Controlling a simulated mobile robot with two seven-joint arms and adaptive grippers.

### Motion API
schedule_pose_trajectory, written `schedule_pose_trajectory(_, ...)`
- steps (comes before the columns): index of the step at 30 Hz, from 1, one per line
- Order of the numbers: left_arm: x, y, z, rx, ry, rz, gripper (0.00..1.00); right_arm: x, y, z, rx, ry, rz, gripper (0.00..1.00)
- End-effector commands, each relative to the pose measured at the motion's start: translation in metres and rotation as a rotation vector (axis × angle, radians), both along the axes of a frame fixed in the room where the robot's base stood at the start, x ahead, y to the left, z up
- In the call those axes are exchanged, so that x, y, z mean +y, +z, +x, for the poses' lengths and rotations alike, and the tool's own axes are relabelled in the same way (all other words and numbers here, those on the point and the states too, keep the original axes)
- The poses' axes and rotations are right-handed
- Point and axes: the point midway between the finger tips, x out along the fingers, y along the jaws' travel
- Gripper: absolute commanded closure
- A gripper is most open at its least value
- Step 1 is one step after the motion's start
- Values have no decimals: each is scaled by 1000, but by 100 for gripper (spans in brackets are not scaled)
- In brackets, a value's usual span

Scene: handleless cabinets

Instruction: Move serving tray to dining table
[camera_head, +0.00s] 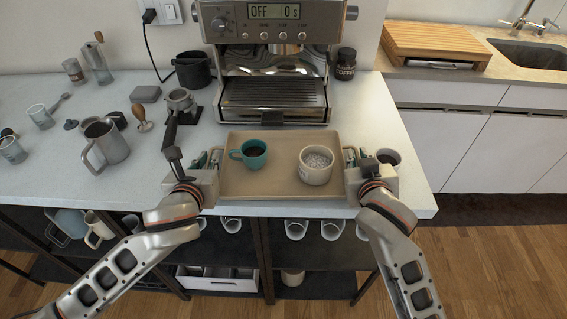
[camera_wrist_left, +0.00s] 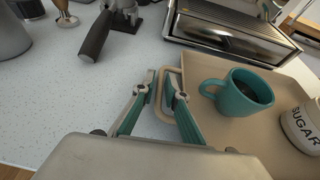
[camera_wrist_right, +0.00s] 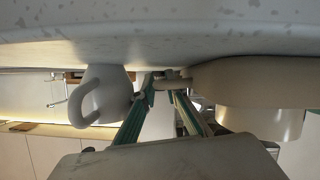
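The serving tray (camera_head: 271,189) is tan and rectangular and sits level at the front edge of the white counter, before the coffee machine. It carries a teal cup (camera_head: 252,154) with dark liquid and a white sugar pot (camera_head: 315,166). My left gripper (camera_head: 212,157) is at the tray's left handle; in the left wrist view its fingers (camera_wrist_left: 159,78) close on the handle loop (camera_wrist_left: 163,106). My right gripper (camera_head: 350,156) is at the right handle; in the right wrist view its fingers (camera_wrist_right: 158,82) close around the handle, partly hidden.
The coffee machine (camera_head: 272,100) stands behind the tray. A grey pitcher (camera_head: 107,143), a portafilter (camera_head: 181,105) and several glasses are left; a white mug (camera_head: 388,157) is close beside my right gripper. Shelves with mugs are below. Wooden floor (camera_head: 490,265) is clear at right.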

Motion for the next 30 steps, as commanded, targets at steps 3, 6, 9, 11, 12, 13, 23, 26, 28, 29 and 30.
schedule_pose_trajectory(3, 0, 0, 0, 0, 0, 0, 100, 0, 0, 0, 0, 0, 0, 100)
schedule_pose_trajectory(6, 0, 0, 0, 0, 0, 0, 100, 0, 0, 0, 0, 0, 0, 100)
schedule_pose_trajectory(9, 0, 0, 0, 0, 0, 0, 100, 0, 0, 0, 0, 0, 0, 100)
schedule_pose_trajectory(11, 0, 1, 0, -3, 0, -1, 100, 0, 2, 0, -3, 0, 1, 100)
schedule_pose_trajectory(12, 0, 2, 0, -3, 0, 0, 100, 0, 2, 0, -3, 0, 1, 100)
schedule_pose_trajectory(13, 0, 2, 0, -3, 1, 0, 100, 0, 2, 0, -3, 0, 1, 100)
schedule_pose_trajectory(23, 0, 18, 1, -7, 1, 0, 100, 0, 18, 0, -7, 0, 0, 100)
schedule_pose_trajectory(26, 0, 26, 1, -8, 1, 0, 100, 0, 27, 1, -8, -1, 0, 100)
schedule_pose_trajectory(28, 0, 32, 1, -8, 1, 0, 100, 0, 33, 1, -9, 0, 0, 100)
schedule_pose_trajectory(29, 0, 35, 1, -8, 1, 0, 100, 0, 36, 1, -9, -1, 1, 100)
schedule_pose_trajectory(30, 0, 38, 1, -8, 1, 0, 100, 0, 39, 1, -9, -1, 1, 100)
